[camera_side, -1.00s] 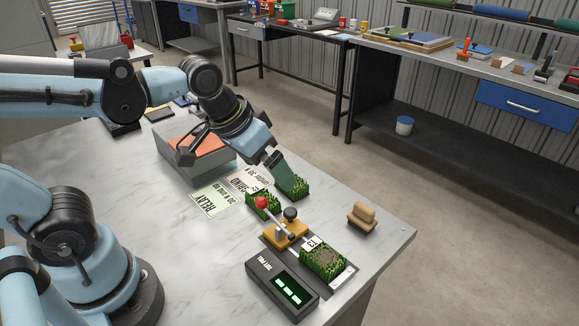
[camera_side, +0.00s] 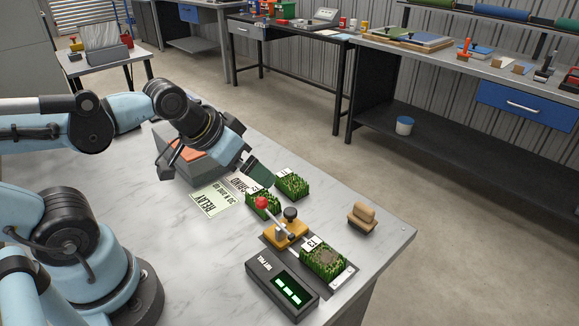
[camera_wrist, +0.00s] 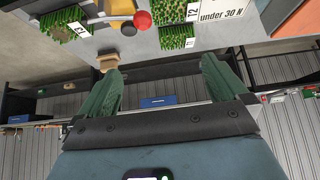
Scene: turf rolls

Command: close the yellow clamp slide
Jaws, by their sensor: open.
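The yellow clamp slide (camera_side: 281,234) sits on the marble table at the end of a dark plate. A lever with a red knob (camera_side: 261,203) and a black knob (camera_side: 290,213) stand on it. Turf piece 13 (camera_side: 323,258) lies on the plate beside the clamp. My gripper (camera_side: 263,177) is above the table near the two other turf pieces, apart from the clamp. In the wrist view my gripper (camera_wrist: 163,88) has its green fingers wide apart with nothing between them. The red knob (camera_wrist: 142,19) shows at the top there.
A turf piece (camera_side: 292,186) and another (camera_side: 262,203) lie behind the clamp. The pull meter (camera_side: 281,286) is in front of it. A wooden block (camera_side: 362,216) lies to the right. A RELAY card (camera_side: 211,199) and a grey box with an orange top (camera_side: 190,145) are to the left.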

